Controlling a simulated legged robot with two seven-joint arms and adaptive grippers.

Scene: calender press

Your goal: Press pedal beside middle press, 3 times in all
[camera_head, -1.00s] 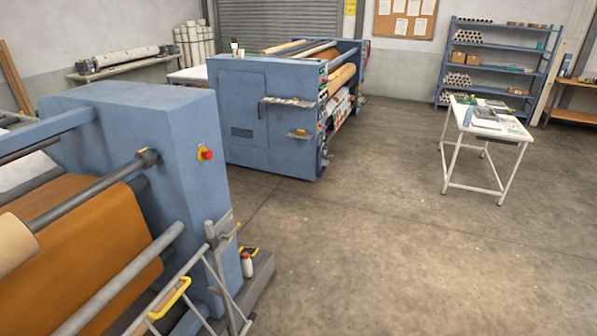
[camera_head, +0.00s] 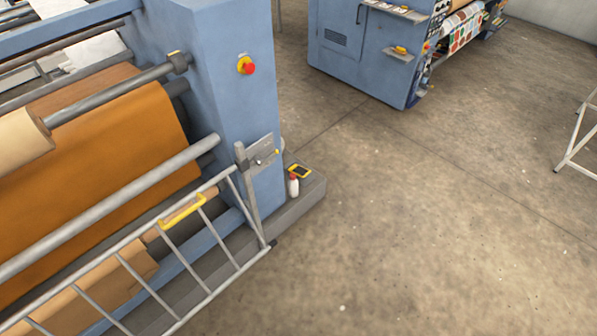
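A blue press (camera_head: 235,100) with an orange-brown sheet (camera_head: 120,145) on its rollers fills the left side. A small black and yellow item (camera_head: 300,171) lies by the foot of its end housing, at the grey base (camera_head: 312,190). It may be a pedal, but it is too small to tell. A second blue press (camera_head: 365,55) stands further back at the top right. Which of them is the middle press cannot be told from this view. Neither of my grippers is in view.
A grey rail guard with a yellow handle (camera_head: 182,211) crosses the near press's front. A red stop button (camera_head: 247,66) is on its housing.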

